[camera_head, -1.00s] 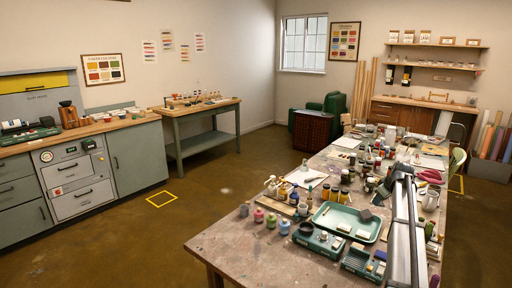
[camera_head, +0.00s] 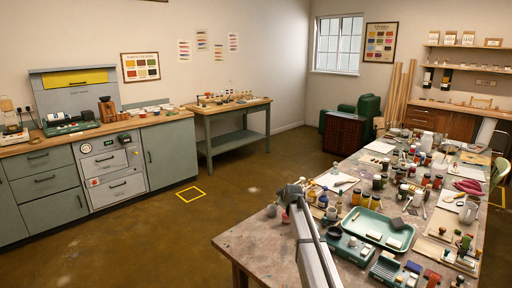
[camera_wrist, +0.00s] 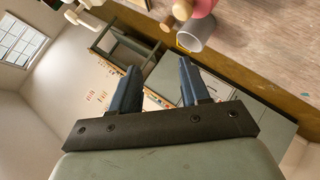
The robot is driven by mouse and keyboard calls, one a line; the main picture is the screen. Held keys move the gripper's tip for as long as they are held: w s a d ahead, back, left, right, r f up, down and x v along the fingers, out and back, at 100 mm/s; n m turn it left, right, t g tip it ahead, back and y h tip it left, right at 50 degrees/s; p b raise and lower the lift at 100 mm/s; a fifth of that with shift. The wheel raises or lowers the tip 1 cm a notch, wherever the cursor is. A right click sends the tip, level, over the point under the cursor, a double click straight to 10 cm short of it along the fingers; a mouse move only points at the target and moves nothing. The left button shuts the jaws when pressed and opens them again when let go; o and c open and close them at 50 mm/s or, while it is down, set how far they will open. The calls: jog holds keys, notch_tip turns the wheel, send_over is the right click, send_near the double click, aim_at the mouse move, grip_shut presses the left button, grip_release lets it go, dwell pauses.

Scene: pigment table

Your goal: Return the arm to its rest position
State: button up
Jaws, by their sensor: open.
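My gripper (camera_wrist: 160,75) is open in the wrist view, with two dark blue fingers apart and nothing between them. The wrist view is strongly tilted and shows the room beyond the fingers. In the head view my grey arm reaches up from the bottom edge, over the near part of the paint-stained worktable (camera_head: 245,242). The arm's far end lies among small jars, and the fingers cannot be made out there.
In the wrist view a grey cylinder (camera_wrist: 196,34) and a pink object stand beyond the fingertips. Cabinets (camera_head: 45,187) line the left wall. The floor between is open.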

jog(key=s+a+f+n+y, duration=0.1)
jog(key=s+a, duration=0.1)
jog(key=a, duration=0.8)
jog(key=s+a+f+n+t+y, duration=0.1)
jog(key=s+a+n, duration=0.1)
jog(key=a, duration=0.8)
jog(key=s+a+f+n+y, duration=0.1)
jog(key=s+a, duration=0.1)
jog(key=a, duration=0.8)
jog(key=s+a+f, duration=0.7)
jog(key=s+f, duration=0.2)
jog(key=f, duration=0.3)
jog(key=s+d+f+m+g+h, duration=0.4)
jog(key=s+d+f+m+g, duration=0.35)
jog(key=s+d+f, duration=1.8)
jog(key=s+d+f+m+g, duration=0.25)
jog(key=s+d+f, duration=0.2)
jog(key=s, duration=0.25)
jog(key=s+d+f+m+g, duration=0.1)
jog(key=s+d+f+g, duration=0.2)
jog(key=s+d, duration=0.4)
jog(key=s+d+m+g, duration=0.2)
jog(key=s, duration=1)
jog(key=s+d+r+m+g, duration=0.1)
jog(key=s+d+m+g, duration=0.2)
jog(key=s, duration=0.9)
jog(key=shift+g, duration=0.3)
